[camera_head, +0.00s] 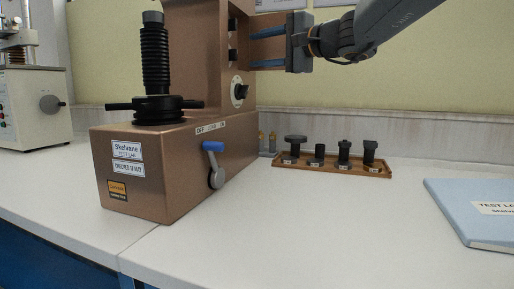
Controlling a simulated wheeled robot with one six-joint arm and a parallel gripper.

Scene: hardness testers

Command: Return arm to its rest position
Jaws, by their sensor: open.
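My gripper (268,49) shows at the top middle, at the end of my arm, which comes in from the upper right. Its two blue fingers point left and are spread apart with nothing visible between them. The fingertips are in front of or close beside the column of the brown hardness tester (150,178); I cannot tell whether they touch it. The tester has a black threaded spindle (154,60) with a handwheel, a round dial (239,92) on the column and a blue-tipped lever (214,165) on its side.
A wooden tray (345,170) with several dark anvils stands right of the tester, near the wall. Two small brass-topped pieces (267,144) stand beside it. A blue binder (474,212) lies at right. Another machine (32,105) stands at left. The front middle bench is clear.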

